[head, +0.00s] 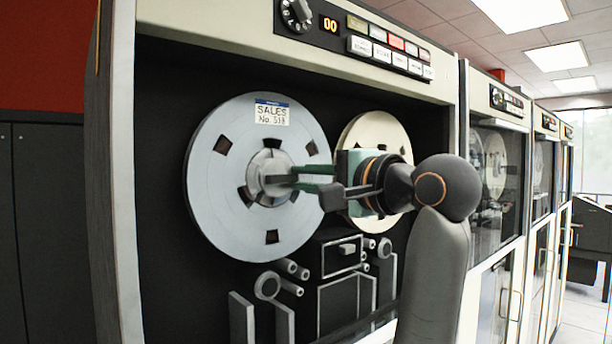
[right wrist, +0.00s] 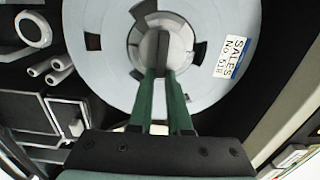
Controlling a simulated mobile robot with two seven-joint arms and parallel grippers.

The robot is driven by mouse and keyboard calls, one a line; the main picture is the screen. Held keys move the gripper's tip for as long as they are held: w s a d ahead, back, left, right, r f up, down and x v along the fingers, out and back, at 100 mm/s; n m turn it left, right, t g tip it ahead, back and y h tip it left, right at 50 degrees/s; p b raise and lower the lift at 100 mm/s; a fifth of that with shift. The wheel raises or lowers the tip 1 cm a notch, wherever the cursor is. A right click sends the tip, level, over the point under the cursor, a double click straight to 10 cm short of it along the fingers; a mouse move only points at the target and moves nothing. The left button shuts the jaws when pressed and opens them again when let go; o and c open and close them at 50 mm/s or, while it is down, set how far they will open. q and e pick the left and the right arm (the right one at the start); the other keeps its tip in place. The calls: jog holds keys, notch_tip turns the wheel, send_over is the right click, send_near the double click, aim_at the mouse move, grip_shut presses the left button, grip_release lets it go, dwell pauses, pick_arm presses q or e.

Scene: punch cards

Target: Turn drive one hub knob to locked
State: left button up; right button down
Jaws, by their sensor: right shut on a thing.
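The hub knob (head: 268,177) is a light grey knob at the centre of the large grey reel (head: 228,165) on the left of the tape drive. The reel carries a white and blue label (head: 272,112) reading "SALES No. 518". My right gripper (head: 287,178) reaches in from the right, and its green fingers are shut on the knob. In the right wrist view the knob (right wrist: 153,48) shows between the two fingertips, which partly hide it. My left gripper is in neither view.
A second, cream reel (head: 385,135) sits behind my right gripper. Rollers and tape guides (head: 290,275) lie below the reels. A control panel (head: 375,42) with a dial, an orange "00" display and several buttons is above. More tape cabinets (head: 500,160) stand to the right.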

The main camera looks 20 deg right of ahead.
dwell(0.5)
jog(key=c, duration=0.9)
grip_release()
jog(key=shift+o, duration=0.2)
jog(key=b+v, duration=0.2)
jog(key=v, duration=1)
jog(key=shift+s, duration=0.25)
jog(key=shift+d, duration=0.1)
